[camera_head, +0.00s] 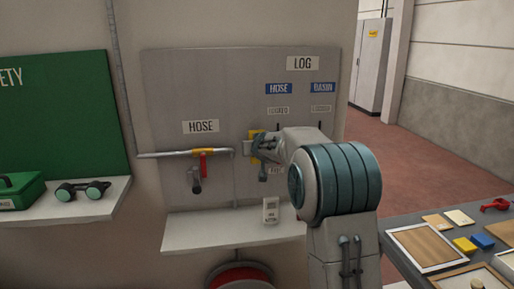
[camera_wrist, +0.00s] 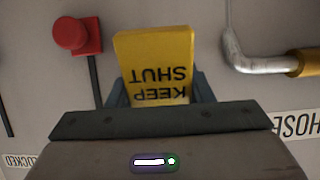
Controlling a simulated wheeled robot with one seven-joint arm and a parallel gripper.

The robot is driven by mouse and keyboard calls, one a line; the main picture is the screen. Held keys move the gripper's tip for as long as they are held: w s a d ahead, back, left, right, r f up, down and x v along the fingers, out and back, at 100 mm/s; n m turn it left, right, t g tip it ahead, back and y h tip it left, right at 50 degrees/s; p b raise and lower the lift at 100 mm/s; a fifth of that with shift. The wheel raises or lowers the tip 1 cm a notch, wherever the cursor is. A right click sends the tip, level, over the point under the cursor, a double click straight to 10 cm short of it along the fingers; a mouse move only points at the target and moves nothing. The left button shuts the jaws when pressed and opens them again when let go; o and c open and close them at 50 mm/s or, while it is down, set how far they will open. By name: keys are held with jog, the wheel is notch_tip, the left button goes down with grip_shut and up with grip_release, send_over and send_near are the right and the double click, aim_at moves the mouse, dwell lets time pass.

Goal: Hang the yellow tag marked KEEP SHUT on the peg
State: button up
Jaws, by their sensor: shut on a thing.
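The yellow tag (camera_wrist: 155,55) shows KEEP SHUT upside down in the wrist view. My gripper (camera_wrist: 160,90) is shut on it, with a dark finger at each side of the tag. In the head view, the tag (camera_head: 254,135) is a small yellow patch at the gripper (camera_head: 258,147), in front of the grey board, right of the pipe's end. I cannot tell whether it touches the board. I cannot make out the peg; the tag or my arm may hide it.
A pipe (camera_head: 180,154) with a red-handled valve (camera_head: 203,163) is left of my gripper. A white shelf (camera_head: 210,230) juts out below, bearing a small white device (camera_head: 270,210).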

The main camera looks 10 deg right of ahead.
jog(key=shift+w, duration=0.1)
dwell(0.3)
jog(key=o, duration=1)
jog(key=shift+o, duration=0.3)
jog(key=shift+d, duration=0.2)
jog(key=shift+a+f, duration=0.1)
jog(key=shift+a, duration=0.2)
jog(key=shift+f, duration=0.1)
jog(key=v, duration=1.4)
jog(key=s+f+g, duration=0.3)
jog(key=s+f, duration=0.1)
jog(key=s, duration=0.7)
jog(key=s+f+g, duration=0.3)
jog(key=s+f, duration=0.1)
jog(key=s, duration=0.8)
jog(key=s+f+g, duration=0.3)
jog(key=s+f, duration=0.2)
jog(key=s, duration=0.7)
jog(key=shift+s+d+g+p, duration=0.15)
jog(key=shift+g+p, duration=0.25)
